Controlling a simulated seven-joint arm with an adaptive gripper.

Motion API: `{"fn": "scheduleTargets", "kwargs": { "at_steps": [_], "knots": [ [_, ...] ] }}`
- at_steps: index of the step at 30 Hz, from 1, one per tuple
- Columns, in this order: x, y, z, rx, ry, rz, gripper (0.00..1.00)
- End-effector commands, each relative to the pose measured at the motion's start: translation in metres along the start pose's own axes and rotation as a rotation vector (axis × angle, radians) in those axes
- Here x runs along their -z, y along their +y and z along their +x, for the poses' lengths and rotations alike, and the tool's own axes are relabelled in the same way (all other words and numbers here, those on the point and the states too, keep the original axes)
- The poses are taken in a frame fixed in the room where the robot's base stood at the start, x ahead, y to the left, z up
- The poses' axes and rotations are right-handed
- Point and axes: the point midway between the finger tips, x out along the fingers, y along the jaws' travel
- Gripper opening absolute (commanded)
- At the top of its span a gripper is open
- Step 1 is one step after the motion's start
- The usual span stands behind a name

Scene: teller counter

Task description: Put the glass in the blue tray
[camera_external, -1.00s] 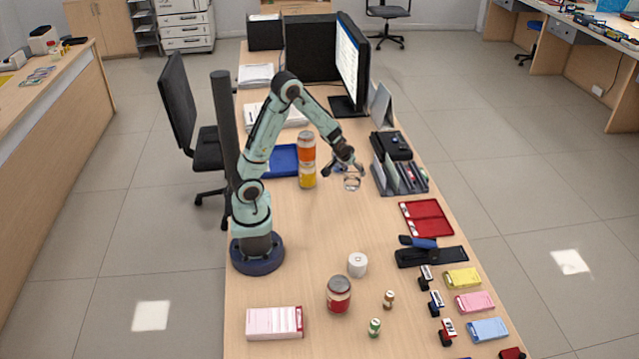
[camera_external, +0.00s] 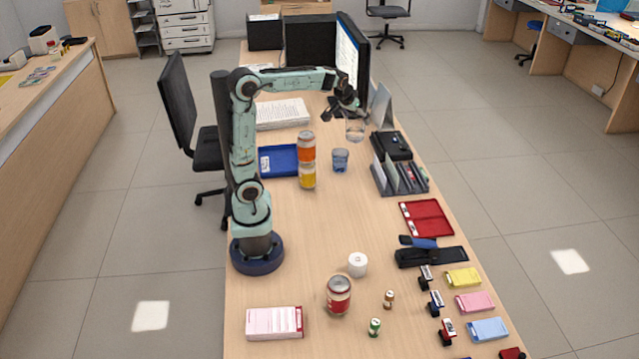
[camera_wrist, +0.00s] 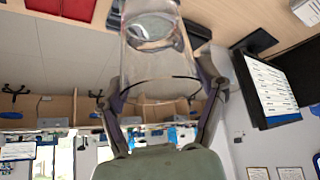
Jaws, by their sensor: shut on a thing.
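My gripper (camera_external: 346,113) is shut on a clear glass (camera_external: 355,130) and holds it in the air above the far half of the counter. In the wrist view the glass (camera_wrist: 150,62) stands between the two fingers of my gripper (camera_wrist: 162,92). The blue tray (camera_external: 284,159) lies on the counter to the left of the glass and nearer the camera. Stacked orange and yellow cans partly hide the tray's right end.
The orange can (camera_external: 306,147) sits on the yellow can (camera_external: 308,176) by the tray. A blue cup (camera_external: 340,160) stands to their right. A monitor (camera_external: 350,60) and a black-and-grey organizer (camera_external: 400,178) are close by.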

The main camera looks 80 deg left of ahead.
Motion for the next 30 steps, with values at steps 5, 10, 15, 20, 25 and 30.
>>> {"fn": "scheduleTargets", "kwargs": {
  "at_steps": [5, 10, 15, 20, 25, 30],
  "knots": [
    [0.012, 0.000, -0.017, -0.001, 0.004, -0.001, 0.30],
    [0.018, -0.004, -0.026, 0.009, 0.000, -0.014, 0.30],
    [0.020, -0.021, -0.024, 0.044, -0.001, -0.068, 0.30],
    [0.023, -0.044, -0.022, 0.091, -0.002, -0.142, 0.30],
    [0.024, -0.082, -0.020, 0.168, -0.004, -0.261, 0.30],
    [0.021, -0.130, -0.022, 0.269, -0.005, -0.417, 0.30]
  ]
}}
